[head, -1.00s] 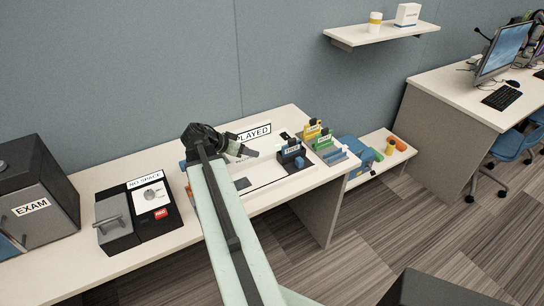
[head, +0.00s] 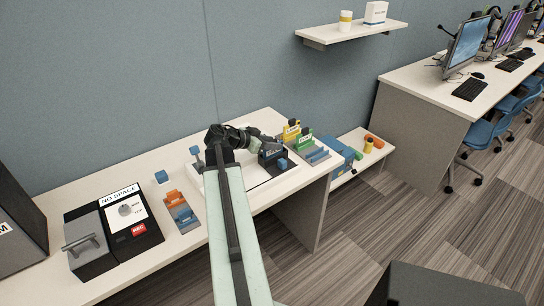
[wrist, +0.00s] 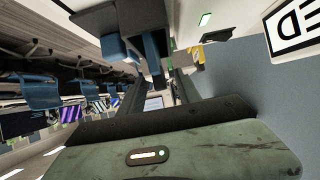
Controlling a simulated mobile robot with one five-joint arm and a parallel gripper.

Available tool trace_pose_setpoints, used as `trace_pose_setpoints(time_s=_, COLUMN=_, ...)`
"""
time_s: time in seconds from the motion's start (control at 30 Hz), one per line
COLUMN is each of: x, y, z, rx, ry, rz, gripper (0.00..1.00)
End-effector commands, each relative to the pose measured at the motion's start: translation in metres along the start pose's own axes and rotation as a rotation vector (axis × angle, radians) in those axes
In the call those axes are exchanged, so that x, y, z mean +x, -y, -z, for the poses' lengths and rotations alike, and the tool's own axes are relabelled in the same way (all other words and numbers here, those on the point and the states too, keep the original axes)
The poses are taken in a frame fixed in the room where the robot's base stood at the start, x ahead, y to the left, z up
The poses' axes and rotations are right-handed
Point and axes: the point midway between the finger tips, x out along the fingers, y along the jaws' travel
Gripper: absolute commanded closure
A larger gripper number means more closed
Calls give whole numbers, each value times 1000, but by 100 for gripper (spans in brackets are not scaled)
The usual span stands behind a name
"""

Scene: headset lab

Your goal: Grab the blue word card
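The label is too small to read. My gripper (head: 265,141) is just above and behind this card; I cannot tell whether it touches. A dark piece with a blue block (wrist: 111,47) shows beyond the fingers at the upper left.
An orange card holder (head: 180,212) and a NO SPACE box (head: 128,217) are at left. A wall shelf (head: 352,33) hangs above.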

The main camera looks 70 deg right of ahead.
Motion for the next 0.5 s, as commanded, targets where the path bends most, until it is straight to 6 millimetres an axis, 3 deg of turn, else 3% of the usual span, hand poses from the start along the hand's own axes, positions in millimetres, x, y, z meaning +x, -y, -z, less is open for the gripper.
trace_pose_setpoints(time_s=0.07, x=12, y=1, z=-3, rx=0, ry=0, rz=0, gripper=60)
trace_pose_setpoints(time_s=0.27, x=11, y=1, z=-1, rx=-1, ry=0, rz=2, gripper=60)
trace_pose_setpoints(time_s=0.4, x=10, y=1, z=-1, rx=-1, ry=1, rz=2, gripper=99)
trace_pose_setpoints(time_s=0.5, x=10, y=1, z=-1, rx=-1, ry=1, rz=2, gripper=100)
